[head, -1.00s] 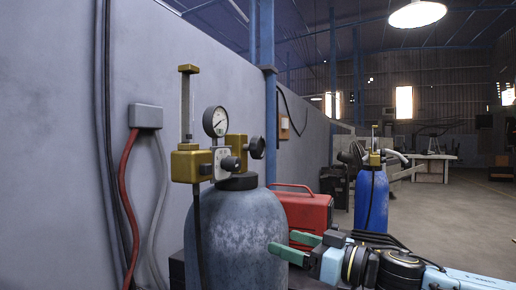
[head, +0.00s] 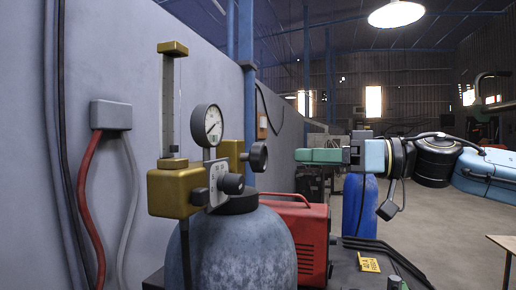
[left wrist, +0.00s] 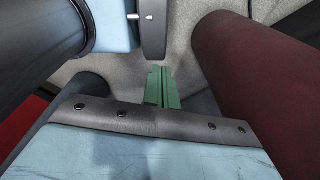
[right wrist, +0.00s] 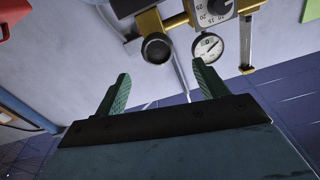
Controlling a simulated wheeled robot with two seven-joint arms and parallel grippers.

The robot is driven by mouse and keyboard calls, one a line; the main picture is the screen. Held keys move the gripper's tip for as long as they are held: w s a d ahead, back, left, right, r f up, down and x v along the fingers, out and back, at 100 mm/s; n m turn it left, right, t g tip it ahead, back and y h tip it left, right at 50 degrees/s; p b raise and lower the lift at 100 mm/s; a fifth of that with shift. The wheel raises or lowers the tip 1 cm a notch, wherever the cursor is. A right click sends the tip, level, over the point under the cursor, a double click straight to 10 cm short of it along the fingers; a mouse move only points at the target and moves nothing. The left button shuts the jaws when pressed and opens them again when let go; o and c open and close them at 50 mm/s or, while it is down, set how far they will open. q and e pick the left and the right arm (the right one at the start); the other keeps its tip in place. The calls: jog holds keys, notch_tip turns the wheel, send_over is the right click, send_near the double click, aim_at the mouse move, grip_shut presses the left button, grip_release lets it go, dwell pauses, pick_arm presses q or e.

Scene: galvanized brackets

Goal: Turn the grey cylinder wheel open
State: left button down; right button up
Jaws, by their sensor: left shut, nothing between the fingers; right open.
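The grey gas cylinder (head: 230,250) stands by the wall with a brass valve block and a gauge (head: 207,125) on top. A dark round wheel (head: 258,156) sticks out on the right of the block; it also shows in the right wrist view (right wrist: 157,48). My right gripper (head: 300,156) is level with the wheel, to its right and apart from it. In the right wrist view the right gripper's green fingers (right wrist: 161,75) are spread and empty, with the wheel beyond the gap. My left gripper (left wrist: 161,75) shows only in the left wrist view, shut and empty.
A red machine (head: 312,240) stands right of the grey cylinder. A blue cylinder (head: 360,208) stands behind my right gripper. A wall box (head: 110,115) with red and grey cables is at the left. A second dark knob (head: 232,184) sits below the wheel.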

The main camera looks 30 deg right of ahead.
aim_at(266, 158)
jog(key=p+x, duration=0.1)
jog(key=x, duration=0.2)
jog(key=shift+w+d, duration=0.15)
jog(key=shift+d, duration=0.05)
jog(key=shift+p+x, duration=1)
jog(key=shift+p, duration=0.05)
jog(key=shift+w+a, duration=0.25)
jog(key=shift+a, duration=0.05)
jog(key=shift+w+a+p, duration=0.15)
jog(key=shift+w+p, duration=0.1)
jog(key=shift+p, duration=0.05)
jog(key=shift+w+a+p, duration=0.25)
jog(key=shift+a+p, duration=0.05)
jog(key=shift+p, duration=0.1)
jog(key=shift+w+a+f, duration=0.1)
jog(key=shift+w+a, duration=0.1)
jog(key=shift+w, duration=0.1)
jog(key=shift+x, duration=0.8)
pick_arm(q)
jog(key=r, duration=0.3)
jog(key=w+r, duration=0.1)
jog(key=r, duration=0.1)
jog(key=shift+r, duration=0.25)
pick_arm(e)
jog(key=shift+w+a, duration=0.15)
